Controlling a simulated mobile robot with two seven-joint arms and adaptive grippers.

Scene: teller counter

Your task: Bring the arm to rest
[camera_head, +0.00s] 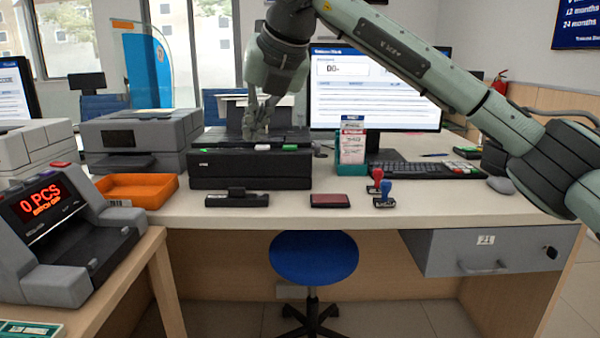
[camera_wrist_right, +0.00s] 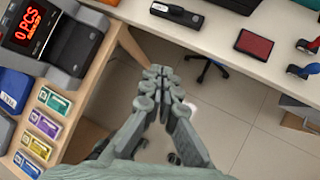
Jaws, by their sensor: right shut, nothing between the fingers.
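My right arm (camera_head: 425,72) reaches in from the right and bends down at the top middle of the head view. Its gripper (camera_head: 257,132) points downward, its fingers together and empty. In the head view it appears in front of the black machine (camera_head: 250,169). In the right wrist view the closed fingertips (camera_wrist_right: 158,72) show over the floor, between the side table and the teller desk, so the gripper seems to hang clear of both. My left gripper is not in view.
The teller desk (camera_head: 440,207) holds an orange tray (camera_head: 138,190), a red ink pad (camera_head: 330,201), stamps (camera_head: 385,194), a keyboard and a monitor (camera_head: 372,92). A money counter (camera_head: 70,225) stands on the side table at left. A blue stool (camera_head: 314,258) stands below the desk.

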